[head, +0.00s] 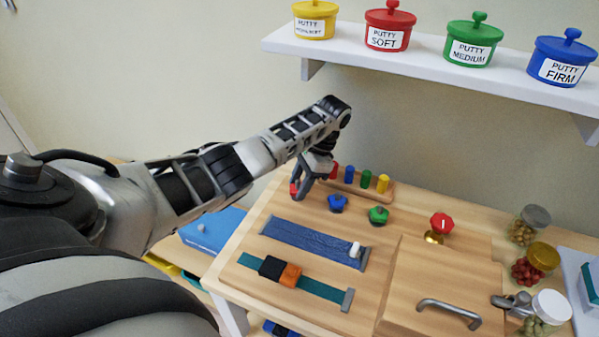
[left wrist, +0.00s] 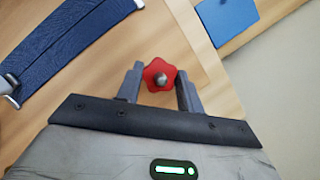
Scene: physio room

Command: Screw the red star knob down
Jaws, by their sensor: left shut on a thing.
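The red star knob (head: 294,188) is at the far left of a row of knobs on the wooden board (head: 253,228), mostly hidden behind my gripper in the head view. In the left wrist view the red star knob (left wrist: 153,70) shows its lobes and a grey metal centre, between the two fingers. My left gripper (head: 309,187) points down over it and is shut on it. In the left wrist view my left gripper (left wrist: 159,76) has a finger on each side of the knob. How far down the knob sits is hidden. My right gripper is not in view.
A blue star knob (head: 337,203) and a green one (head: 378,215) stand close to the right. Coloured pegs (head: 366,180) stand just behind. A blue strap (head: 310,240) lies in front. A white shelf (head: 420,65) with putty pots hangs above.

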